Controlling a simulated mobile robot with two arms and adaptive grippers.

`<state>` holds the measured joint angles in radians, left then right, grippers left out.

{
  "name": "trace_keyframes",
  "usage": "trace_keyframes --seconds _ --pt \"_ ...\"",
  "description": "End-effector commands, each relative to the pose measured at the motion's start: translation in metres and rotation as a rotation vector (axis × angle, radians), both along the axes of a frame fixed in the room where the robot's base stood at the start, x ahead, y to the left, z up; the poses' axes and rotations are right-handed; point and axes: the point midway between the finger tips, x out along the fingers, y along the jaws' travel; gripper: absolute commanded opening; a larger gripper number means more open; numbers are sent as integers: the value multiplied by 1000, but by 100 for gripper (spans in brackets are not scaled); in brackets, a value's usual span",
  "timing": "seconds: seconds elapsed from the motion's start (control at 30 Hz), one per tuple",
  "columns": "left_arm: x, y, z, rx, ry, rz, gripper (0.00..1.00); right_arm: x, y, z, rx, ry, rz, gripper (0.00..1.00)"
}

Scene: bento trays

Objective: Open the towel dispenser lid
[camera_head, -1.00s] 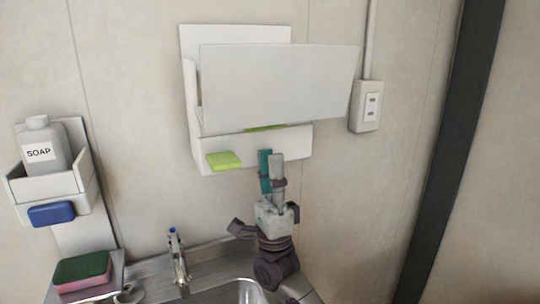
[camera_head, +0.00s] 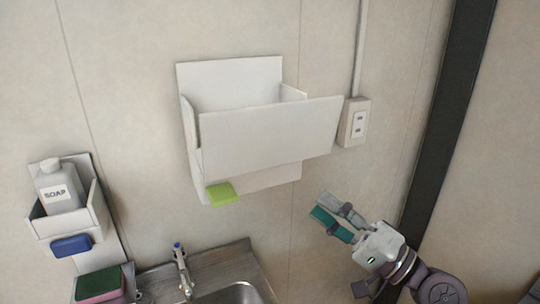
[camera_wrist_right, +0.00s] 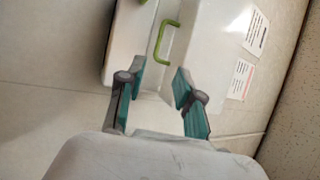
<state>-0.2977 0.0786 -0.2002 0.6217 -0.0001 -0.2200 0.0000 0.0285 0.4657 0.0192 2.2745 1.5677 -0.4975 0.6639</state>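The white towel dispenser (camera_head: 245,181) is fixed to the wall in the middle of the head view. Its white front panel (camera_head: 265,136) stands away from the back, its right end jutting past the box, with a gap open at the top. A lime green tab (camera_head: 223,193) is at the lower left. My right gripper (camera_head: 325,208) is below and right of the dispenser, apart from it. In the right wrist view its fingers (camera_wrist_right: 161,88) are spread and empty, facing a white box with a green handle (camera_wrist_right: 165,42). My left gripper is out of view.
A soap bottle (camera_head: 59,190) sits in a white holder at left, with a blue block (camera_head: 72,245) on its front. A faucet (camera_head: 182,272) and steel sink (camera_head: 238,293) are below. A wall outlet (camera_head: 354,122) is close to the panel's right end. A dark post (camera_head: 445,125) stands further right.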

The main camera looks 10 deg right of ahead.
Motion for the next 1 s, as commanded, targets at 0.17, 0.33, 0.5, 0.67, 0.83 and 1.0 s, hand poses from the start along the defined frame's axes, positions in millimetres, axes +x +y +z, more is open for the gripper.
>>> trace_keyframes --seconds 0.17,0.33,0.5,0.67,0.83,1.0 --pt "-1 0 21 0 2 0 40 19 18 15 6 -1 1 35" --pt "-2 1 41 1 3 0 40 45 43 28 7 -1 -1 35" --pt "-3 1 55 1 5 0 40 68 66 37 6 0 -1 35" --pt "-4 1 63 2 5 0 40 83 81 42 4 1 -2 35" --pt "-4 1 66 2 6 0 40 90 88 43 4 0 -2 35" --pt "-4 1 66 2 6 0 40 91 89 42 3 1 -2 35"
